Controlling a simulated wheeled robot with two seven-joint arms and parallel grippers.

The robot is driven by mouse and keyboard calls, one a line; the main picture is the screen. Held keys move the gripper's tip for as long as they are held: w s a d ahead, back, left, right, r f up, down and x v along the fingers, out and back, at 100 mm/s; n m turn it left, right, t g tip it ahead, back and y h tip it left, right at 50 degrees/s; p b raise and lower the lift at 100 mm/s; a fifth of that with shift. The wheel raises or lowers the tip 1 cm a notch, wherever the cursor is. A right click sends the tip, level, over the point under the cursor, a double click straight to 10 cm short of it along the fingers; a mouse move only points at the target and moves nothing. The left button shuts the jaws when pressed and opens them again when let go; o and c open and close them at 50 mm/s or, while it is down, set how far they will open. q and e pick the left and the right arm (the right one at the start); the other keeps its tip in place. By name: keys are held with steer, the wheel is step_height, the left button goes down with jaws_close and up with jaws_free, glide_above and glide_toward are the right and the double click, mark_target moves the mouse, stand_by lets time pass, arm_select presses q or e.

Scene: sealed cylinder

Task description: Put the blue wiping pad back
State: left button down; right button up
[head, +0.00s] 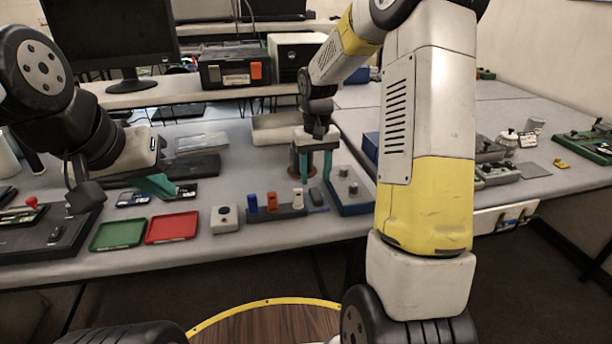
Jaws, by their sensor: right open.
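My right gripper (316,183) points down over the bench with its two teal fingers apart and nothing seen between them. Below its fingertips a small dull blue-grey block (317,197) lies at the right end of a dark rack; it may be the wiping pad, but it is too small to be sure. The rack (288,212) holds upright blue (252,203), orange (272,201) and white (298,198) pieces. My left gripper (163,190) is low over the bench at the left, behind the trays; its teal fingers overlap, so their gap is hidden.
A blue base with knobs (350,191) stands right of my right gripper, and a brown cylinder (295,162) close behind it. A white button box (225,218), red tray (172,228) and green tray (118,234) line the front edge. My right arm hides part of the right bench.

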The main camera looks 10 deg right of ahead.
steer(key=shift+r, duration=0.55)
steer(key=s+r+t, duration=0.2)
steer(key=s+r, duration=0.6)
steer(key=r, duration=0.3)
steer(key=s+a+r+t+y, duration=0.1)
steer(key=s+r+t, duration=0.1)
steer(key=s, duration=0.6)
steer(key=s+a+r+t+y, duration=0.1)
steer(key=s+r+t, duration=0.1)
steer(key=s, duration=0.6)
steer(key=shift+r, duration=0.15)
